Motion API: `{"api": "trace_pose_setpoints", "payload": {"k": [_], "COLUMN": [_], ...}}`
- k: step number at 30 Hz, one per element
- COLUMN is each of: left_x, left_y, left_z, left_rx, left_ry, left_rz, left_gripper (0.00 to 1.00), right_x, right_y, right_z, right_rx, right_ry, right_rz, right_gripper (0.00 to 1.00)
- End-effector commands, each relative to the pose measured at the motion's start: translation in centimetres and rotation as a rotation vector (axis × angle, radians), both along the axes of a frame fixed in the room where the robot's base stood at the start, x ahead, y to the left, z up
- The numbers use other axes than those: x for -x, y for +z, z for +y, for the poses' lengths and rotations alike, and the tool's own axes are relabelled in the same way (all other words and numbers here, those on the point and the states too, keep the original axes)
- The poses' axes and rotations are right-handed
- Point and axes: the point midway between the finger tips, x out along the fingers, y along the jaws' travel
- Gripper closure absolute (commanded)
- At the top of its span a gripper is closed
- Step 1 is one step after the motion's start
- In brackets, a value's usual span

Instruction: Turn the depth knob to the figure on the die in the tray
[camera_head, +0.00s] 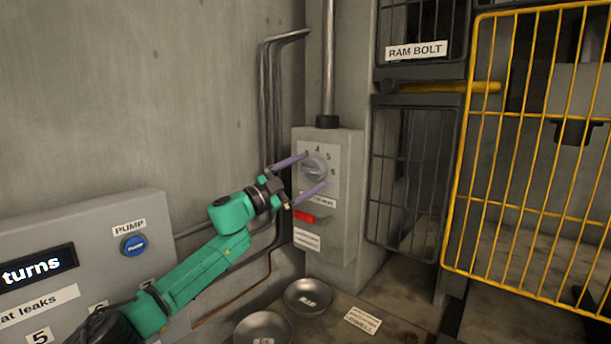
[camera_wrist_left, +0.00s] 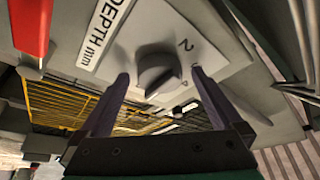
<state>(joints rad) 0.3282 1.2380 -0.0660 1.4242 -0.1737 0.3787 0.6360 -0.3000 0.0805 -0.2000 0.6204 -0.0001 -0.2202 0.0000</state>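The depth knob (camera_head: 314,170) is a grey round knob on a white dial plate on the grey wall box. I cannot make out a die or tray. My right gripper is not in view.
A red lever (camera_head: 304,217) is below the dial. Two metal bowls, one farther (camera_head: 290,303) and one nearer (camera_head: 243,328), hold small pale things. A yellow mesh gate (camera_head: 452,225) stands right. A panel with a blue pump button (camera_head: 133,244) is left.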

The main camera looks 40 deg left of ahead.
Motion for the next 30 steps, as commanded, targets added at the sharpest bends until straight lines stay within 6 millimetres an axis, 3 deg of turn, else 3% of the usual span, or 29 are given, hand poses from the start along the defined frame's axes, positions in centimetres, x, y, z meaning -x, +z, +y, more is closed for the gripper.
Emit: {"api": "trace_pose_setpoints", "payload": {"k": [11, 23, 30], "left_x": [0.7, 4.7, 6.7], "left_y": [-0.8, -2.3, -2.1], "left_z": [0.3, 1.2, 1.8], "left_rx": [0.001, -0.002, 0.001], "left_ry": [0.002, -0.001, -0.001], "left_rz": [0.002, 0.005, 0.001], "left_gripper": [0.00, 0.00, 0.00], "right_x": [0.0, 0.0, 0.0], "right_y": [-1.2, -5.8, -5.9], "right_z": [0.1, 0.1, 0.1], "right_rx": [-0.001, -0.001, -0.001], "right_ry": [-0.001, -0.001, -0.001], "right_rz": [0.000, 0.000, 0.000], "right_gripper": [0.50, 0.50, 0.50]}}
